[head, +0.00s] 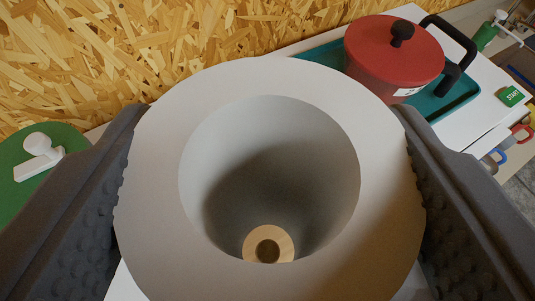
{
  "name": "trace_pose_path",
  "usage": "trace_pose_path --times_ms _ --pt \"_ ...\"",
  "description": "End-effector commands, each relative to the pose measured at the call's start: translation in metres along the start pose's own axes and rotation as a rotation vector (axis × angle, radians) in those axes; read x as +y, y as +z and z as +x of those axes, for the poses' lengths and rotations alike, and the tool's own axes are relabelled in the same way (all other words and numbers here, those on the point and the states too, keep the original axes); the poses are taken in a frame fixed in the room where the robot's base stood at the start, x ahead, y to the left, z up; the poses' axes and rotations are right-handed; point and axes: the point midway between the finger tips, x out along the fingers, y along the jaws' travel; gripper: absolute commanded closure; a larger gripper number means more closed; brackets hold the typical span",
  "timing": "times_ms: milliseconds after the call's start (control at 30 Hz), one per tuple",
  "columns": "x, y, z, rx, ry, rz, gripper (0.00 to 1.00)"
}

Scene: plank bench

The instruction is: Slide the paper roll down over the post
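The paper roll (155,190) is a thick pale ring, seen from above, with its wide bore facing me. My gripper (266,140) is shut on it, one dark studded finger pressed to its left side and one to its right. Through the bore, near its lower edge, a round tan top with a dark centre shows; it appears to be the post (284,241). It sits off-centre in the bore in this view. The rest of the post and its base are hidden by the roll, and I cannot tell the height between them.
A red pot (385,62) with a black knob and handle stands on a teal tray (440,113) at upper right. A green START block (512,96) is farther right. A green disc (14,150) with a white fitting (38,155) is at left. A chipboard wall (150,50) closes the back.

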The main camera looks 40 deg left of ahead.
Motion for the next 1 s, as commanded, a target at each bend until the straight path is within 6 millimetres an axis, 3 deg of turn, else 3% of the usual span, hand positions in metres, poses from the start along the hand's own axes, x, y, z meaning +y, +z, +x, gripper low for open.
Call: trace_pose_path --times_ms 1000 --pt "-0.001 0.041 0.017 0.001 -0.001 0.0 0.76"
